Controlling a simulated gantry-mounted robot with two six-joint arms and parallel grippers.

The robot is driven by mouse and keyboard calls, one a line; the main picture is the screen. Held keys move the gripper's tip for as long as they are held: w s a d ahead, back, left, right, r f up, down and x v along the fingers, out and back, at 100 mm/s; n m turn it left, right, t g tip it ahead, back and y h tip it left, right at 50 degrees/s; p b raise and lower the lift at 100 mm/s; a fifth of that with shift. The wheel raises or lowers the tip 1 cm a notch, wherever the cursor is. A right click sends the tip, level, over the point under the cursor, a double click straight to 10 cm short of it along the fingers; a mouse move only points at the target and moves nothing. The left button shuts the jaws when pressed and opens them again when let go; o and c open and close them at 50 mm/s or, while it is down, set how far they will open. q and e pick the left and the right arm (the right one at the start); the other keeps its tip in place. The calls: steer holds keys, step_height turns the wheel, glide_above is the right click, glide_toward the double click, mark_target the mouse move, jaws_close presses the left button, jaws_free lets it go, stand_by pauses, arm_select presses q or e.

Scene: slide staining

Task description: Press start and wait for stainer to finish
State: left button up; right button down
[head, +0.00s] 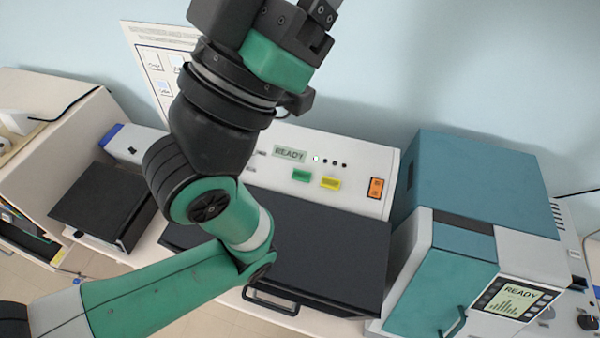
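The stainer has a white control panel (347,196) behind a dark closed lid (330,255) with a front handle. Its small display (290,153) reads READY. One indicator light beside the display is lit green, with dark dots to its right. A green button (302,175) and a yellow button (330,183) sit below the display. An orange switch (376,187) is at the panel's right. My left arm crosses in front of the stainer. My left gripper (322,14) is raised at the top edge, apart from the buttons; its fingertips are cut off. My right gripper is out of view.
A teal and white machine (480,185) with its own READY screen (514,299) stands right of the stainer. A black box (102,200) is at the left. A paper chart (150,60) hangs on the wall behind the arm. Another machine is partly visible at the far right.

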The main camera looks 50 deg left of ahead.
arm_select(q)
steer(key=shift+c, duration=0.4)
jaws_close()
stand_by(1.4)
